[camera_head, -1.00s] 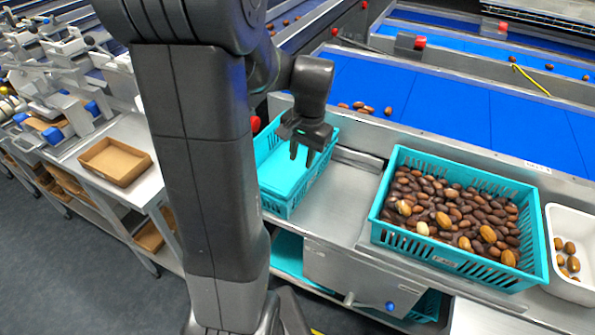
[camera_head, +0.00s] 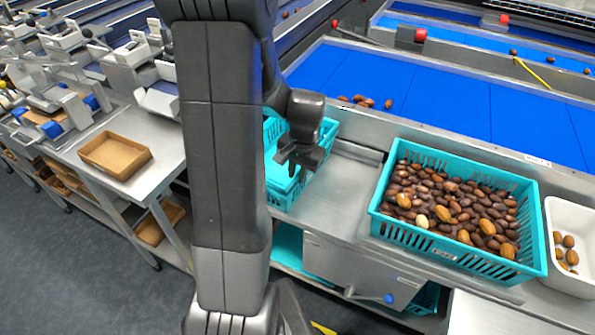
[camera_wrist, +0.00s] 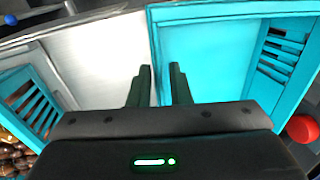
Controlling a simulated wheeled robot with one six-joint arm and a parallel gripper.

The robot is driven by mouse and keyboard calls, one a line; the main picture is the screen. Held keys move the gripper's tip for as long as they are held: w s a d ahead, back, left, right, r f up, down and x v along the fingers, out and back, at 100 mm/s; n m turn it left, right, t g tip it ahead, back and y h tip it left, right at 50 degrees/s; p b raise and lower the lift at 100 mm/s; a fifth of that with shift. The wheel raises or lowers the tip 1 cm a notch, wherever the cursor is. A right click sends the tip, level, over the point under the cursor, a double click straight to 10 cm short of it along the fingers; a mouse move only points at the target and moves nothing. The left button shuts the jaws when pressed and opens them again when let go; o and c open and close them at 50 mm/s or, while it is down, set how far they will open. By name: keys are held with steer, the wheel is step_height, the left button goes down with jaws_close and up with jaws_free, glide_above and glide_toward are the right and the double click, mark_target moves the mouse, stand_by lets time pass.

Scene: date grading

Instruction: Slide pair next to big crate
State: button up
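The pair shows as small teal crates (camera_head: 283,198), seemingly one nested in the other, on the steel bench and partly hidden behind my arm. The big teal crate (camera_head: 455,262), full of brown dates, stands to their right across a bare steel gap. My gripper (camera_head: 300,172) is over the right-hand side of the small crates, pointing down. In the wrist view its two fingers (camera_wrist: 160,88) are apart, one on each side of the small crate's wall (camera_wrist: 154,40). Whether they touch the wall I cannot tell. The big crate (camera_wrist: 38,90) shows at the left there.
A white tub (camera_head: 570,225) with a few dates stands right of the big crate. The blue belt (camera_head: 450,105) runs behind, with several dates on it. A brown tray (camera_head: 115,155) lies on the left table. Bare steel (camera_head: 340,190) separates the crates.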

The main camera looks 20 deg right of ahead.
jaws_close()
steer(key=s+d, duration=0.9)
steer(key=shift+d+b, duration=0.25)
steer(key=shift+b, duration=0.05)
stand_by(1.5)
steer(key=shift+s, duration=0.1)
steer(key=shift+d, duration=0.25)
stand_by(0.5)
steer(key=shift+o, duration=1.9)
jaws_free()
steer(key=shift+o, duration=0.4)
steer(key=o, duration=0.3)
